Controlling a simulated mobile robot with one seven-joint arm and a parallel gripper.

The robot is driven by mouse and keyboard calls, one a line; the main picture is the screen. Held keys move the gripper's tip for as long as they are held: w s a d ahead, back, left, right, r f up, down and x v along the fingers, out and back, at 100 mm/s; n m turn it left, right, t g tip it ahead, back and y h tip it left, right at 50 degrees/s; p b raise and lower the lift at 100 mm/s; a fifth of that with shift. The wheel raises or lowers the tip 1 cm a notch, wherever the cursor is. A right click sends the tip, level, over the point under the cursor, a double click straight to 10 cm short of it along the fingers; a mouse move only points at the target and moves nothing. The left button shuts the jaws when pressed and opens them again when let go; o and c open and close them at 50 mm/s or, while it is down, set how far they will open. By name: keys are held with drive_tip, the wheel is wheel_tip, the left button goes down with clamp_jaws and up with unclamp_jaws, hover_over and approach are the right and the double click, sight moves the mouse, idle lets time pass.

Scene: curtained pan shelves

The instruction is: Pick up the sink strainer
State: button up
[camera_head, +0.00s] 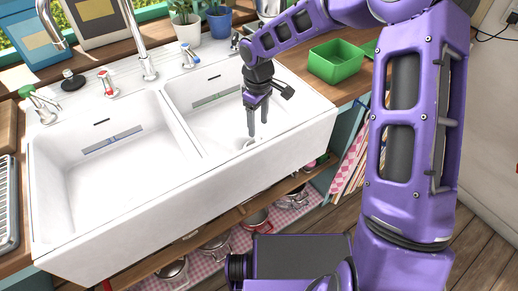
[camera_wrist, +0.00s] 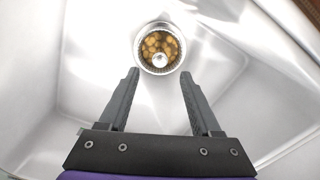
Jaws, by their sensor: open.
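The sink strainer (camera_wrist: 160,48) is a round metal basket with brownish-yellow bits in it and a pale centre knob. It sits at the bottom of the right basin (camera_head: 190,98). In the head view a small part of the strainer (camera_head: 248,143) shows below my gripper, partly hidden by the fingers. My gripper (camera_head: 257,135) is open and points down into the right basin, empty. In the wrist view its fingertips (camera_wrist: 159,72) are apart, and the strainer appears just beyond the gap between them.
The left basin (camera_head: 105,160) is empty. Taps (camera_head: 148,65) stand along the back, with potted plants (camera_head: 187,28) behind. A green tub (camera_head: 335,62) stands on the wooden counter at the right. The basin walls and front rim surround my gripper.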

wheel_tip(320, 180, down, 6)
drive_tip(key=shift+s+d+r, duration=0.1)
drive_tip(key=shift+d, duration=0.05)
idle(0.3)
clamp_jaws()
idle(1.3)
